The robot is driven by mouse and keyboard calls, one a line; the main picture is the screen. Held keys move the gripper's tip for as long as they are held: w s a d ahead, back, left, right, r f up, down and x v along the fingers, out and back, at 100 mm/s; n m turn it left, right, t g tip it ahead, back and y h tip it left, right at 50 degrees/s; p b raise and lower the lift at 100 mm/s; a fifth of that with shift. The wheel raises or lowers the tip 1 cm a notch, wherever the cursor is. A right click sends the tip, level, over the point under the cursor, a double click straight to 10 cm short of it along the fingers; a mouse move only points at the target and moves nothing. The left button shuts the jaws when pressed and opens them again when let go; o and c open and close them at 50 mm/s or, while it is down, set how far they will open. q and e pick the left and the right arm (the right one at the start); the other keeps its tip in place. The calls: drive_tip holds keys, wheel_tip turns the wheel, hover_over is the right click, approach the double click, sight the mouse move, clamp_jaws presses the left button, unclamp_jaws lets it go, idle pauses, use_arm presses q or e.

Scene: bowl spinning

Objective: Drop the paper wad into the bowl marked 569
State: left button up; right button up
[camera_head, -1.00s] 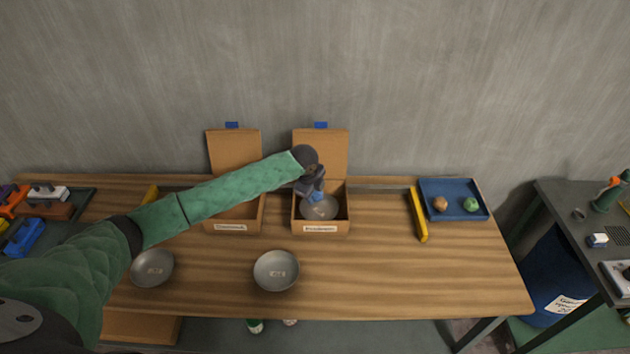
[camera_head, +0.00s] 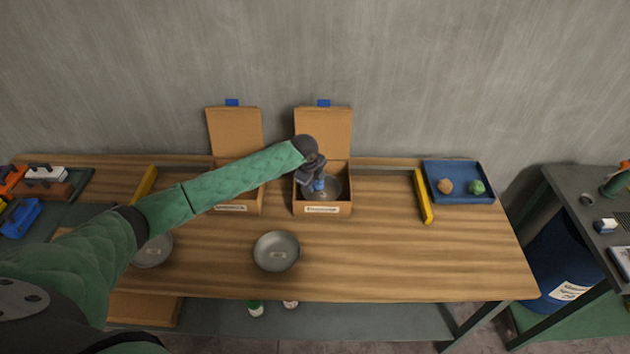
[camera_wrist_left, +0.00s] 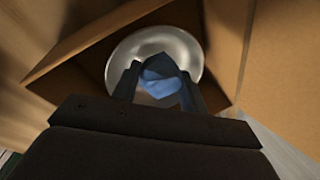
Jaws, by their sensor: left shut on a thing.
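My left gripper (camera_head: 319,188) is over the open right cardboard box (camera_head: 322,209). It is shut on a blue, faceted paper wad (camera_wrist_left: 160,78), which shows between the fingers in the left wrist view. A grey metal bowl (camera_head: 334,188) sits inside this box, under the gripper; its rim (camera_wrist_left: 190,45) surrounds the wad in the wrist view. A second grey bowl (camera_head: 276,252) stands at the table's front middle, and a third (camera_head: 152,252) is at the left, partly behind my arm. The bowl labels are too small to read. My right gripper is out of view.
A second open cardboard box (camera_head: 238,208) is left of the right one, partly covered by my arm. A blue tray (camera_head: 435,196) with two balls and a yellow bar (camera_head: 423,196) are at the right. The table's front right is clear.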

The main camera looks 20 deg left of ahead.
sight(311, 197)
use_arm(q)
drive_tip(key=shift+f, duration=0.25)
drive_tip(key=o, duration=0.9)
drive_tip(key=shift+o, duration=0.6)
drive_tip(key=shift+r+b, duration=0.2)
drive_tip(key=shift+b, duration=0.1)
drive_tip(key=shift+b+v, duration=0.55)
drive_tip(key=shift+v, duration=0.4)
drive_tip(key=b+v, duration=0.1)
drive_tip(key=v, duration=0.4)
drive_tip(key=shift+s+r+b, duration=0.1)
drive_tip(key=shift+r+b, duration=0.15)
drive_tip(key=shift+b, duration=0.1)
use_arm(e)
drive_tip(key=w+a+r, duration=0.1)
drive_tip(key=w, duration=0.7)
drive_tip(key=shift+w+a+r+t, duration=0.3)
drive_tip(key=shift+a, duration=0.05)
